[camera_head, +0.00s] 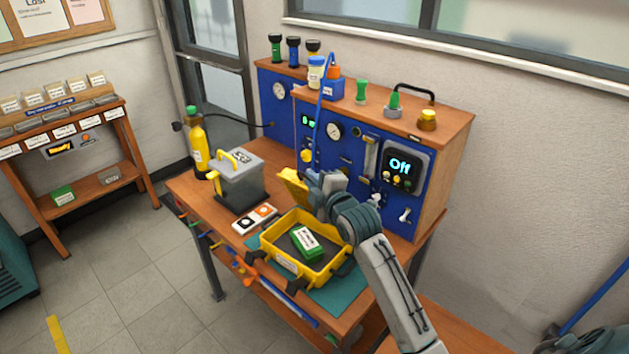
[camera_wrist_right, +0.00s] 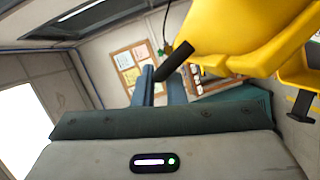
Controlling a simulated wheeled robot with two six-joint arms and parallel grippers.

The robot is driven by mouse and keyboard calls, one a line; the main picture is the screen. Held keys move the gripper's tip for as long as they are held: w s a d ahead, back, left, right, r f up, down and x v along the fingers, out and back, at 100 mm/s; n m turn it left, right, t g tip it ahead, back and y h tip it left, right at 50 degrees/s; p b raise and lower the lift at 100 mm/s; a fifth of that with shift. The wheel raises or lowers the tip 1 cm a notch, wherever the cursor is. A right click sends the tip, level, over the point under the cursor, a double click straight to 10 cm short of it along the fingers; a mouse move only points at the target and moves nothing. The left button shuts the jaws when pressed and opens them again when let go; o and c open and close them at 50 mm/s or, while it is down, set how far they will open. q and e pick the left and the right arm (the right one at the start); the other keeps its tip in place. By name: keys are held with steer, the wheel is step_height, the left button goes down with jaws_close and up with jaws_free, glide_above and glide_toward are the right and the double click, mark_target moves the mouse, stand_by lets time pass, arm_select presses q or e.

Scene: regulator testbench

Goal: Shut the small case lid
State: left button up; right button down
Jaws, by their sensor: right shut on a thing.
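The small yellow case (camera_head: 262,243) stands open on the workbench. A green box with a white label (camera_head: 305,243) lies in its dark interior. The yellow lid (camera_head: 293,189) is raised at the back of the case, partly hidden by my right gripper. My right gripper (camera_head: 314,188) is at the lid's right side. In the right wrist view, the gripper fingers (camera_wrist_right: 161,87) are shut around a black bar (camera_wrist_right: 174,62) by the yellow lid (camera_wrist_right: 235,35). The exact contact is small and partly hidden. My left gripper is not in view.
A yellow bottle (camera_head: 197,145) stands behind. The blue test panel (camera_head: 345,155) rises close behind the lid. A teal mat (camera_head: 340,290) lies under the case.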

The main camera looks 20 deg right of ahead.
steer(key=c, duration=1.6)
jaws_free()
steer(key=shift+w, duration=0.1)
steer(key=shift+o, duration=0.6)
steer(key=shift+w+f, duration=0.15)
steer(key=s+r+b, duration=0.1)
steer(key=s+b, duration=0.1)
steer(key=s, duration=0.8)
steer(key=shift+s+d+b, duration=0.25)
steer(key=shift+s+b, duration=0.15)
